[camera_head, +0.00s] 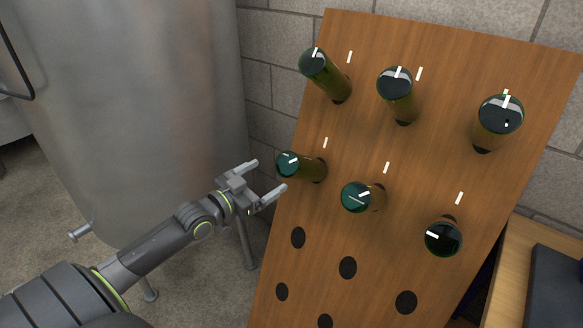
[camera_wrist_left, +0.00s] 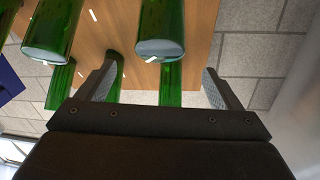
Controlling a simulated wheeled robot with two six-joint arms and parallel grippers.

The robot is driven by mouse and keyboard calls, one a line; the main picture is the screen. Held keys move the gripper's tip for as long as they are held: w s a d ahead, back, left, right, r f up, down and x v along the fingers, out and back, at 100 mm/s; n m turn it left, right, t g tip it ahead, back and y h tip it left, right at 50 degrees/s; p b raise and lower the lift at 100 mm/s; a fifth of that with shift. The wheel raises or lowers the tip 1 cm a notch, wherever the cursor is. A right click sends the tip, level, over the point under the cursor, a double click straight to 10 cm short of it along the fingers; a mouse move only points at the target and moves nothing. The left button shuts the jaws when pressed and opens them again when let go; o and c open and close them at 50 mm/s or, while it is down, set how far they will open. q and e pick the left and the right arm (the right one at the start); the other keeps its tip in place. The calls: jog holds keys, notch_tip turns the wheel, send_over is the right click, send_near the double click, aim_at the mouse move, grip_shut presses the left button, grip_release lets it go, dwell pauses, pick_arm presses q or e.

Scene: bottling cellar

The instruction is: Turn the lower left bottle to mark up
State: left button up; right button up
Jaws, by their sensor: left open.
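The lower left bottle (camera_head: 288,164) is green with a dark teal base and sticks out of a tilted wooden board (camera_head: 345,225). A short white mark on its base points to the right, slightly upward. A white tick (camera_head: 325,143) is on the board above it. My left gripper (camera_head: 271,176) is open and empty, just left of and slightly below this bottle, apart from it. In the left wrist view a green bottle (camera_wrist_left: 163,25), apparently the same one, appears between the two open fingers (camera_wrist_left: 160,82), its base facing the camera. My right gripper is out of view.
Several other green bottles sit in the board, including the upper left (camera_head: 313,62) and lower middle (camera_head: 356,198) ones. Empty holes (camera_head: 347,267) lie below. A large metal tank (camera_head: 140,90) stands left, and a wooden table (camera_head: 515,265) at right.

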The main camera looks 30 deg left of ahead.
aim_at(285, 165)
pick_arm(q)
jog(key=w, duration=0.2)
jog(key=w+d+b, duration=0.1)
jog(key=w, duration=0.5)
jog(key=shift+d+b, duration=0.35)
jog(key=shift+b, duration=0.05)
jog(key=shift+w+d, duration=0.2)
jog(key=shift+w, duration=0.65)
jog(key=c, duration=1)
jog(key=shift+r+p, duration=0.15)
jog(key=shift+p, duration=0.2)
jog(key=n+y+p, duration=0.2)
jog(key=n+p, duration=0.1)
jog(key=p, duration=0.4)
jog(key=n+y+p, duration=0.2)
jog(key=n+p, duration=0.1)
jog(key=p, duration=0.4)
jog(key=n+y+p, duration=0.2)
jog(key=n+p, duration=0.2)
jog(key=p, duration=0.4)
jog(key=shift+a+r+y, duration=0.1)
jog(key=shift+a+y, duration=0.2)
jog(key=shift+y, duration=0.1)
jog(key=shift+a+f+n+g+y+p, duration=0.1)
jog(key=shift+f+n+g+y+p, duration=0.15)
jog(key=shift+n+g+y+p, duration=0.75)
jog(key=shift+t+h+p, duration=0.3)
jog(key=shift+t+p, duration=0.2)
jog(key=shift+p, duration=0.2)
